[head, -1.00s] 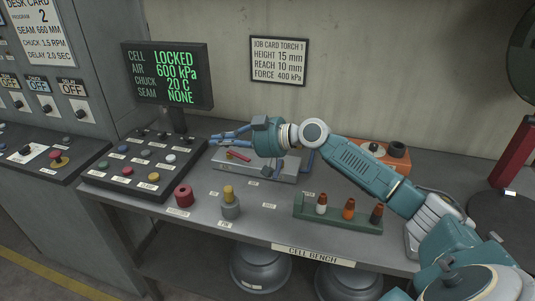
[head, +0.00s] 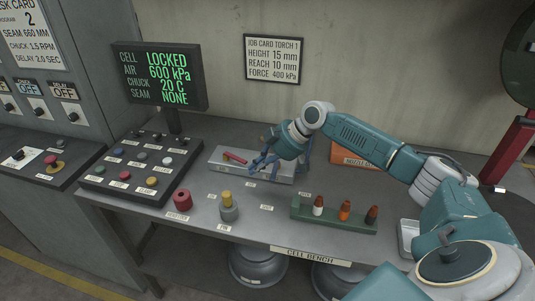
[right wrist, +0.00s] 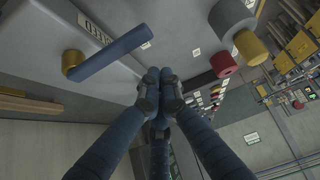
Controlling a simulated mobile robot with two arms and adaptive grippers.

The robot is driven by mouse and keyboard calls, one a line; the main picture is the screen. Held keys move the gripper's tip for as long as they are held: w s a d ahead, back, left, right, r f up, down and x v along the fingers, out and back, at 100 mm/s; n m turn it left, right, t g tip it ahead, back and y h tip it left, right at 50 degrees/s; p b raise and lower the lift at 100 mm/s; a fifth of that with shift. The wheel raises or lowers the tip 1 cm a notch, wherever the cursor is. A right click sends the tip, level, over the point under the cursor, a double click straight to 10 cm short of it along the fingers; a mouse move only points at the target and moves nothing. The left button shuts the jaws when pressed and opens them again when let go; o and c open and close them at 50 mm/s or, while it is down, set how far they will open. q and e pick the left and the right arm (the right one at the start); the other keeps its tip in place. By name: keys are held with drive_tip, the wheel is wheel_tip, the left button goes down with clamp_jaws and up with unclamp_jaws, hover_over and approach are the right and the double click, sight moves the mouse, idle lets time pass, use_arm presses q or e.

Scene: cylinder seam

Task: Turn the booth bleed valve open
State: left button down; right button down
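The valve unit is a grey box (head: 222,171) on the bench, with a red lever (head: 235,157) on its left part. In the right wrist view a blue lever (right wrist: 112,54) sits on a brass hub (right wrist: 72,62) by a partly readable label. My right gripper (head: 257,166) is low over the box, right of the red lever, and hides part of it. In the right wrist view its fingertips (right wrist: 160,88) meet with nothing seen between them, apart from the blue lever and near its free end. My left gripper is not in view.
A red cylinder (head: 182,200) and a grey one with a yellow top (head: 228,207) stand in front of the box. A green rack (head: 330,217) of torch tips is to the right. A button panel (head: 125,190) is left. The screen (head: 157,77) reads LOCKED, 600 kPa.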

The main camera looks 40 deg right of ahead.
sight(275, 172)
drive_tip(key=s+d, duration=0.1)
drive_tip(key=s+d+p, duration=0.1)
drive_tip(key=shift+s+d, duration=0.15)
drive_tip(key=shift+s, duration=0.15)
drive_tip(key=shift+s+d+p, duration=0.2)
drive_tip(key=shift+s+p, duration=0.1)
drive_tip(key=shift+w+a, duration=0.1)
drive_tip(key=shift+w, duration=0.1)
drive_tip(key=shift+s, duration=0.1)
